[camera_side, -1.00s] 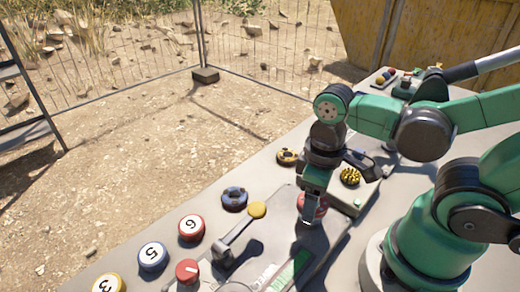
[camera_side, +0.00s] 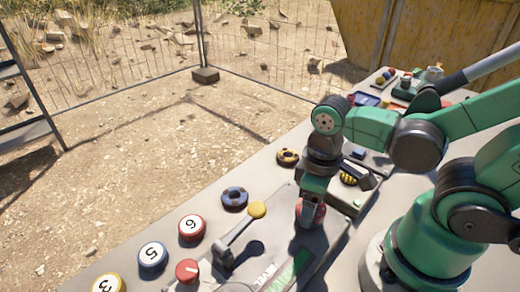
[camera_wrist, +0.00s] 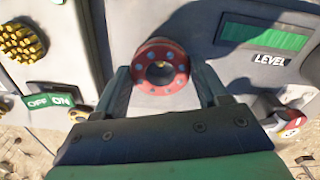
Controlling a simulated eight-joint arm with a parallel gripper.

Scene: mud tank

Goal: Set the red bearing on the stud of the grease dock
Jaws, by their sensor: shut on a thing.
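The red bearing (camera_wrist: 160,88) is a ring with pale dots around its face and a dark hole in the middle. My gripper (camera_wrist: 162,86) is shut on it, with one finger on each side, in the wrist view. In the side view my gripper (camera_side: 312,212) points down over the panel and partly covers the red bearing (camera_side: 320,211). The bearing is close to the panel surface; I cannot tell whether it touches. A small brownish spot shows inside the hole. I cannot make out the dock's stud for sure.
A lever with a yellow knob (camera_side: 257,209) stands left of my gripper. A blue ring (camera_side: 235,198) and a yellow ring (camera_side: 287,157) lie along the table edge. A brass-bristled brush (camera_wrist: 20,42) and a green LEVEL display (camera_wrist: 262,38) flank the bearing.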

